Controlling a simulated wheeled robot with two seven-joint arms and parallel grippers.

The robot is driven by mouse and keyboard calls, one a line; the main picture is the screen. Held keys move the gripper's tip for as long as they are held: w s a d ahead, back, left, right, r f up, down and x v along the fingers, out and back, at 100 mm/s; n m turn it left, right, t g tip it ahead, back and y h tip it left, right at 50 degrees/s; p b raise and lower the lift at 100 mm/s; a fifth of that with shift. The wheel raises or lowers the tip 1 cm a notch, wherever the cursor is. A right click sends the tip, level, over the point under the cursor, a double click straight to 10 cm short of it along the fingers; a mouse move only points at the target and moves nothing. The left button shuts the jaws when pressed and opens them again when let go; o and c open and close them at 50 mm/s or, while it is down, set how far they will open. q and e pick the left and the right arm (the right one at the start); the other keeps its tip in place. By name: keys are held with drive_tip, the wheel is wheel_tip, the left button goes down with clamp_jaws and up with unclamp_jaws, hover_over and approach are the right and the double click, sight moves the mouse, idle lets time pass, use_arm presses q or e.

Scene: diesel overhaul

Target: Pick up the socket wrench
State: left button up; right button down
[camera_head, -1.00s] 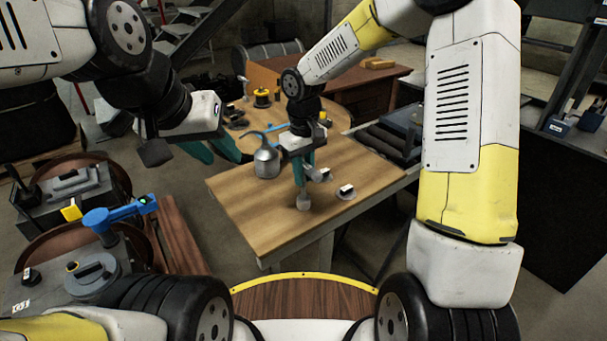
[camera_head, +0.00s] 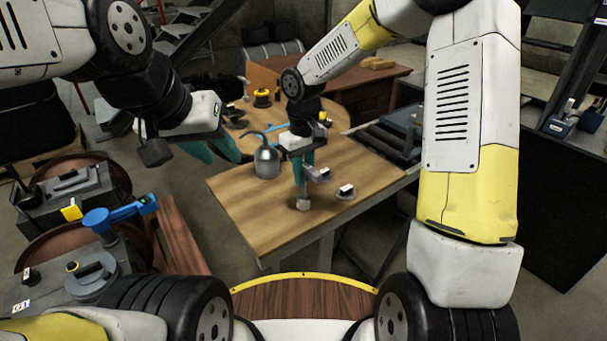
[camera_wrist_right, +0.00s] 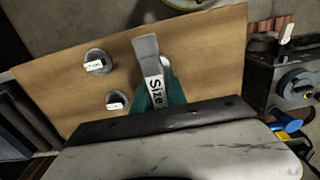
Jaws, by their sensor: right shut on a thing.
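My right gripper (camera_head: 303,172) points down over the wooden worktable (camera_head: 245,205). It is shut on a grey tool (camera_head: 303,204) with a blunt grey end, which looks like the socket wrench. In the right wrist view, the tool (camera_wrist_right: 148,50) sticks out beyond the teal fingers (camera_wrist_right: 160,95). My left gripper (camera_head: 212,148) is open and empty, to the left of the table.
Two small grey round parts with white labels (camera_head: 346,192) (camera_wrist_right: 98,62) stand near the held tool. A grey oil can (camera_head: 266,160) is behind it. A blue tool (camera_head: 118,213) stands on the left equipment. The table's front left is clear.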

drive_tip(key=shift+r, duration=0.2)
idle(0.3)
drive_tip(key=shift+r, duration=0.55)
wheel_tip(320, 180, up, 2)
drive_tip(key=shift+r, duration=0.2)
drive_tip(key=s+r, duration=0.1)
drive_tip(key=s, duration=1.5)
drive_tip(key=shift+d+r, duration=0.1)
drive_tip(key=c, duration=2)
unclamp_jaws()
clamp_jaws()
